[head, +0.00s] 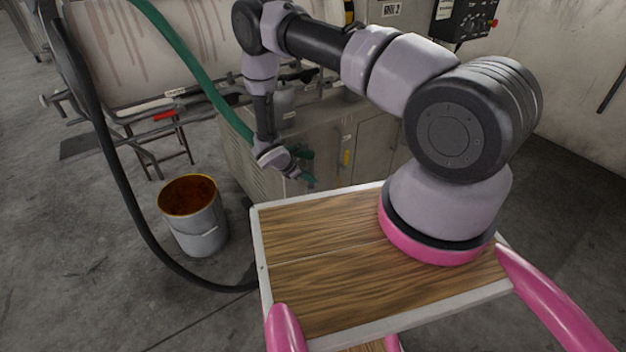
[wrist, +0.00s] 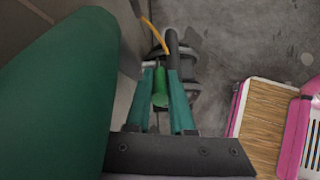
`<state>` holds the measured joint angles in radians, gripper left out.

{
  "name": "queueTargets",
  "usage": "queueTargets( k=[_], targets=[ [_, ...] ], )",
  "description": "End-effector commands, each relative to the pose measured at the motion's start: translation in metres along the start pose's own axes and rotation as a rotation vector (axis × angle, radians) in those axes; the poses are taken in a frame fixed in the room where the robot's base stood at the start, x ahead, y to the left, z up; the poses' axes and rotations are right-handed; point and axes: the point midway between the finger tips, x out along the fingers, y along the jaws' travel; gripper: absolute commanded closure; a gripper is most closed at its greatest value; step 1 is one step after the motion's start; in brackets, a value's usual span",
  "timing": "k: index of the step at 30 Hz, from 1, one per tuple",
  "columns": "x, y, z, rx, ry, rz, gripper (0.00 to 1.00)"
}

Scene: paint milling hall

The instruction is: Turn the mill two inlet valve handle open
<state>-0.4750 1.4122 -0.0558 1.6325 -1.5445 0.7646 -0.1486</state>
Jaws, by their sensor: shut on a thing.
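In the wrist view, my gripper (wrist: 166,74) has its two teal fingers on either side of a green valve handle (wrist: 160,88) and is shut on it. The handle lies lengthwise between the fingers, in front of a dark pipe (wrist: 172,46). The handle is hard to make out there behind the fingers.
A yellow handle (head: 346,158) is on the cabinet to the right of my gripper, and a red handle (head: 163,115) is at the left tank. A green hose (head: 190,62) runs close to my wrist. An open drum (head: 195,228) stands on the floor at left.

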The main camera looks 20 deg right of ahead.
Motion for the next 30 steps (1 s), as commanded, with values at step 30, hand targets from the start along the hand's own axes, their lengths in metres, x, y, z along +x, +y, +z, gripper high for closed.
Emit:
queueTargets(
  k=[30],
  targets=[
    [0.015, 0.008, 0.038, 0.015, 0.671, -0.133, 1.0]
  ],
)
